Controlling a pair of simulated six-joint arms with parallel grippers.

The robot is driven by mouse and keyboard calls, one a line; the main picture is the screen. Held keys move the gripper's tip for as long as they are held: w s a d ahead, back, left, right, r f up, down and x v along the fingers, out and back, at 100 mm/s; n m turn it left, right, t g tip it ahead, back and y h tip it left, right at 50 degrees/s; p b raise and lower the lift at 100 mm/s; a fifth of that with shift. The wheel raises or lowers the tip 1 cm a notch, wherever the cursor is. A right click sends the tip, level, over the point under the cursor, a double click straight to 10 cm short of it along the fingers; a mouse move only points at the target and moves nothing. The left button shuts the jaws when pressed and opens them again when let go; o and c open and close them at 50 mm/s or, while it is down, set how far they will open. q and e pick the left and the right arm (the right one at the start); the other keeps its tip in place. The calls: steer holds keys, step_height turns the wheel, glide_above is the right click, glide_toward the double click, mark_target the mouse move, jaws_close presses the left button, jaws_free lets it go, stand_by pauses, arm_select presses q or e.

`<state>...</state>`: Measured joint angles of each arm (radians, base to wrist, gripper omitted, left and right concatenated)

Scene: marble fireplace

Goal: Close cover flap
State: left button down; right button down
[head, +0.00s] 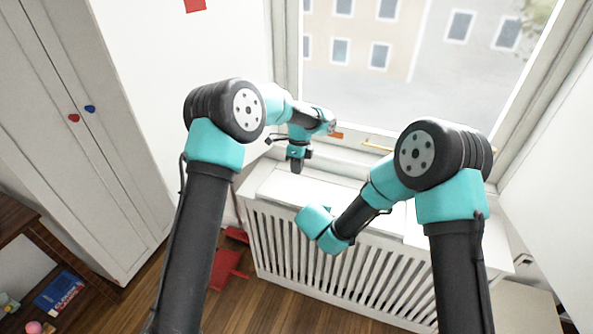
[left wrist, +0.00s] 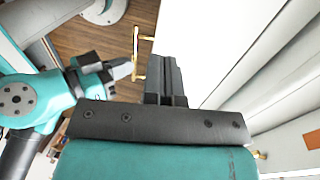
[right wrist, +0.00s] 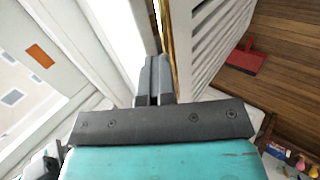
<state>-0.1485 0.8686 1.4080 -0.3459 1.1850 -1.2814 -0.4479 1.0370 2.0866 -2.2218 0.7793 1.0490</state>
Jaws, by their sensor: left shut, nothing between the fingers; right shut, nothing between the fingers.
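The white slatted radiator cover (head: 345,262) stands below the window, with pale panels along its top (head: 280,185). The left wrist view shows a white panel (left wrist: 222,35), which I take for the flap, with a gold handle (left wrist: 136,50) by its edge; its angle is unclear. My left gripper (head: 297,166) is shut and empty over the back of the cover top; in its wrist view its fingers (left wrist: 165,78) are beside the handle. My right gripper (right wrist: 155,78) is shut and empty near the cover's slats (right wrist: 208,45). My right wrist hides it in the head view.
A window (head: 420,50) with a sill is behind the cover. A tall white cabinet (head: 70,120) stands at left. A red dustpan-like object (right wrist: 246,57) lies on the wooden floor.

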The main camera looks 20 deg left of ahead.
mark_target(294, 203)
arm_select(q)
steer(key=x, duration=1.2)
steer(key=shift+x, duration=1)
steer(key=shift+s, duration=0.1)
arm_select(e)
steer(key=c, duration=1.8)
jaws_free()
steer(key=shift+c, duration=0.2)
steer(key=o, duration=0.7)
steer(key=shift+r, duration=0.1)
steer(key=v, duration=1.2)
